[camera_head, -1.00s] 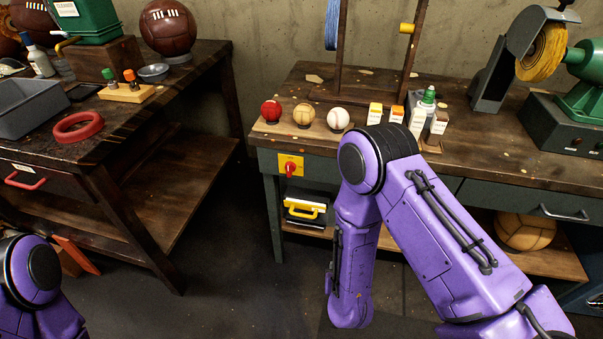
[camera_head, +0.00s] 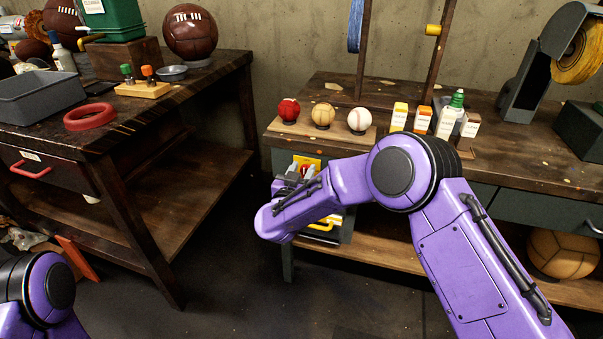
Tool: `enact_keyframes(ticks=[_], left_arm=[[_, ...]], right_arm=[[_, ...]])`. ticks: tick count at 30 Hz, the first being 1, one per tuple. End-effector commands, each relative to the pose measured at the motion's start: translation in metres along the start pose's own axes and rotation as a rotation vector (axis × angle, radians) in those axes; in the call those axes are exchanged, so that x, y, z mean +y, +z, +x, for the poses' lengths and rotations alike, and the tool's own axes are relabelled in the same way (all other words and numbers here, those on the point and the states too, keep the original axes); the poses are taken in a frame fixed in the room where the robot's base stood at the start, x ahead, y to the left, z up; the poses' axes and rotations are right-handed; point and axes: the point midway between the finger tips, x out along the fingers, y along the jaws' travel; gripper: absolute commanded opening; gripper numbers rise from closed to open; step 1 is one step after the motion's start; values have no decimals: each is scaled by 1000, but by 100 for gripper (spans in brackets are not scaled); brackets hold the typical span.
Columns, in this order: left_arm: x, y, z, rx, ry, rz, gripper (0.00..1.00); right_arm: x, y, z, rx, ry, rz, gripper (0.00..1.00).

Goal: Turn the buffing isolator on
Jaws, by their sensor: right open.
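The buffing isolator (camera_head: 313,160) is a yellow plate on the front of the right-hand bench, below the row of small balls. Its upper part shows; its red rotary handle is mostly hidden behind my right gripper. My right gripper (camera_head: 301,170) is open, with its grey fingers pointing at the isolator. I cannot tell whether the fingers touch the handle or stand either side of it. Only a purple joint of my left arm shows at the lower left; the left gripper is out of view.
The bench (camera_head: 340,92) carries a ball board (camera_head: 345,138), several small bottles and boxes, and a buffing wheel (camera_head: 580,55). A black and yellow case (camera_head: 331,232) sits on the shelf below. The left workbench (camera_head: 150,112) stands apart across open floor.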

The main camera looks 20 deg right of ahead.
Motion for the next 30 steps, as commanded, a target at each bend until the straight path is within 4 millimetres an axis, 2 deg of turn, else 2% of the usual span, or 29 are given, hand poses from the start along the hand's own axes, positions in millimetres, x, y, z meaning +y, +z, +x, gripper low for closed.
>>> enact_keyframes(ticks=[6, 7, 10, 11, 22, 30], left_arm=[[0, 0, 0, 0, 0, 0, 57], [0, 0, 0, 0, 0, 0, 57], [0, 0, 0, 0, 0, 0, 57], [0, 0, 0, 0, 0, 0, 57], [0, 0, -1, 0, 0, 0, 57], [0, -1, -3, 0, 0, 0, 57]], right_arm=[[0, 0, 1, -1, -1, -1, 40], [0, 0, 1, -1, 0, -1, 37], [0, 0, 1, -1, 0, -1, 5], [0, 0, 1, -1, 0, -1, 0], [0, 0, 0, -1, -3, 32, 0], [4, 0, 1, -1, -3, 190, 0]])
